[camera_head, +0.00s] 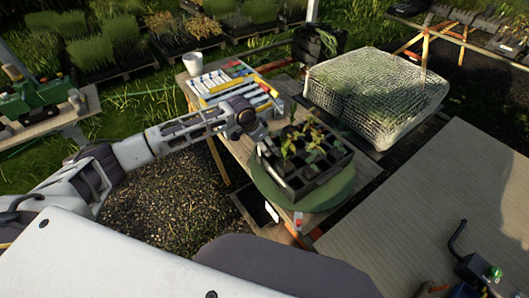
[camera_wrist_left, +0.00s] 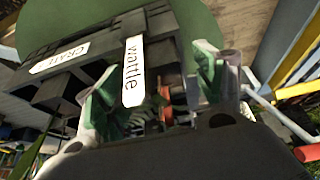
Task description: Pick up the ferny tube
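The black tube tray (camera_head: 297,188) stands on a round green mat (camera_head: 331,190) on the wooden table, with several small leafy seedlings (camera_head: 290,143) in its cells. My left gripper (camera_head: 264,146) is at the tray's left edge. In the left wrist view its two fingers (camera_wrist_left: 158,92) stand wide apart, with green pads. Dark ferny leaves (camera_wrist_left: 112,117) show beside the left finger, low between the fingers; their tube is mostly hidden by the gripper body. A white label reading "wattle" (camera_wrist_left: 133,72) is on the tray's rim ahead. My right gripper is not in view.
Coloured strips and labels (camera_head: 235,85) and a white cup (camera_head: 193,64) lie behind the tray on the table. A mesh-covered box (camera_head: 375,95) stands at the back right. A bare board surface (camera_head: 440,205) is at the right.

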